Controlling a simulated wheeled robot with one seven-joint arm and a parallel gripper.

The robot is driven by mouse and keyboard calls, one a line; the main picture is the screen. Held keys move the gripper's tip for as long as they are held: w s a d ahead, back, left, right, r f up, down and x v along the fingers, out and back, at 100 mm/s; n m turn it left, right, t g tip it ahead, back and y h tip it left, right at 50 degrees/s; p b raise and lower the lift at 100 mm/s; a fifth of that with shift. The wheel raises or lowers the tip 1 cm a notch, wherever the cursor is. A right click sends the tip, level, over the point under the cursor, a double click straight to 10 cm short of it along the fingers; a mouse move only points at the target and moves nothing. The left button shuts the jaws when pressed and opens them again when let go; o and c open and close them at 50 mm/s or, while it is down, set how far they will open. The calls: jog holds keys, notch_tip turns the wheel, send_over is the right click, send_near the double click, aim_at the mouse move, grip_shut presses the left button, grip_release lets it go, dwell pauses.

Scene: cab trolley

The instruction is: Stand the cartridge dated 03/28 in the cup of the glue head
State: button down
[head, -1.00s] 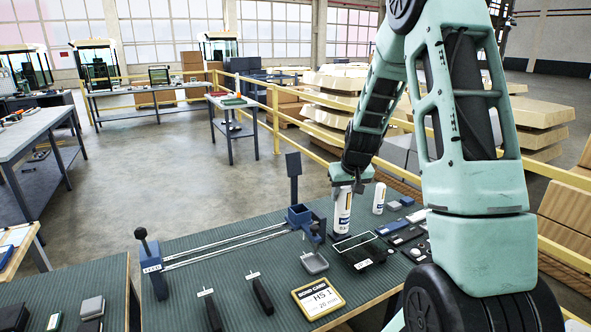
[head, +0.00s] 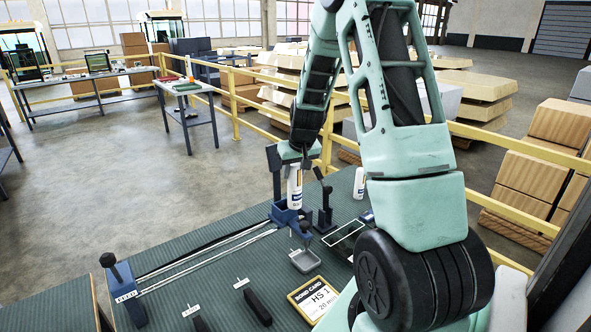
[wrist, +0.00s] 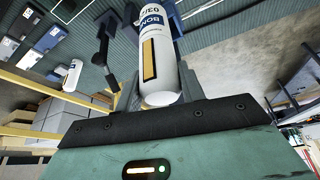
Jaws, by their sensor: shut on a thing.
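My gripper (head: 295,163) is shut on a white cartridge (head: 295,188), held upright. In the wrist view the held cartridge (wrist: 162,60) shows a blue band, a yellow stripe and a date starting 03; the rest is unclear. In the head view its lower end meets the blue glue head (head: 284,214) at the far end of the rails. I cannot tell whether it is inside the cup or just above it; the cup's opening is hidden. A second white cartridge (head: 360,184) stands to the right, also in the wrist view (wrist: 73,76).
A dark lever stand (head: 325,208) is close on the right of the glue head. A grey tray (head: 304,260), a yellow-edged bond card (head: 315,298) and black tools (head: 257,306) lie in front. A blue rail end block (head: 124,292) is at left. The yellow railing (head: 236,116) runs behind the bench.

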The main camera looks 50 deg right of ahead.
jog(key=w+d+f+b, duration=0.1)
jog(key=w+f, duration=0.4)
jog(key=shift+w+d, duration=0.2)
jog(key=shift+w, duration=0.1)
dwell(1.9)
jog(key=shift+f+b, duration=1.05)
dwell(1.2)
jog(key=c, duration=0.8)
grip_release()
jog(key=shift+o, duration=0.2)
jog(key=b+v, duration=0.3)
jog(key=v, duration=1.4)
jog(key=shift+r+b, duration=0.2)
jog(key=shift+b, duration=0.2)
notch_tip(320, 180, up, 8)
jog(key=p, duration=0.6)
